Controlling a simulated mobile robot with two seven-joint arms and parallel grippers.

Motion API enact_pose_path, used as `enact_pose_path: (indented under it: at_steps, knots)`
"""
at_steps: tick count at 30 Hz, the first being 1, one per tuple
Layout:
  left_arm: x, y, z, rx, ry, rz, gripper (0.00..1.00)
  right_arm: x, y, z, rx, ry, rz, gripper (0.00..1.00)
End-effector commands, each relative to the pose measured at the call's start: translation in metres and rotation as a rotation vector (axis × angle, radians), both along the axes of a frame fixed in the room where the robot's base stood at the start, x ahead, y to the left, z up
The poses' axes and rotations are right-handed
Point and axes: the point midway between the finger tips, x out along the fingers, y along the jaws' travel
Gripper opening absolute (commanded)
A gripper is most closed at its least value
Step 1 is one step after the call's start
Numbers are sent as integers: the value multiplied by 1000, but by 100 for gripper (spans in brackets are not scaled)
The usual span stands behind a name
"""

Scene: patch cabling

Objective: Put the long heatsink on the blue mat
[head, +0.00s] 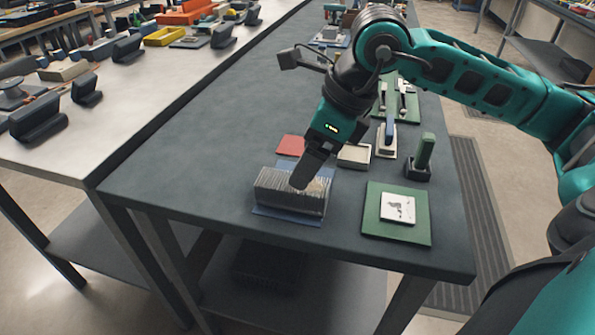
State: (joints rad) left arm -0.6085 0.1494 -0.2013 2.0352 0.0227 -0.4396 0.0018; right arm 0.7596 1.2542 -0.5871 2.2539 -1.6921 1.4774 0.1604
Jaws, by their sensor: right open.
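The long heatsink (282,194), a grey finned block, sits on the blue mat (270,213) near the front edge of the dark table. Strips of the mat show in front of the heatsink and behind it. My right gripper (300,184) points down at the heatsink's right part, with its fingers at or just over the top. It is open; whether it touches the heatsink cannot be told. The gripper hides part of the heatsink's far right side. My left gripper is not in view.
A green mat (374,231) with a white square plate (397,207) lies to the right. A red mat (291,145), a pale tray (354,156) and a green-handled tool in a dark holder (422,155) stand behind. The table's left part is clear.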

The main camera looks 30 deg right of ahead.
Motion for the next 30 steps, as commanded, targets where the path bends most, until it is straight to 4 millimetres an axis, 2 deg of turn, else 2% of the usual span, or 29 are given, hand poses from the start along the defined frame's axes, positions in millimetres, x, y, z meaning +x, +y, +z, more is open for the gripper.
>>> enact_pose_path:
  at_steps: [1,3,9,30]
  knots:
    - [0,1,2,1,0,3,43,-3,-3,11,-3,-2,-2,83]
    - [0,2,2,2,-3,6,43,-6,-6,21,-2,-2,-1,83]
    - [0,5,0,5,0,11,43,-12,-10,37,-1,1,1,83]
    - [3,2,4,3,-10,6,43,-13,-11,39,0,1,1,83]
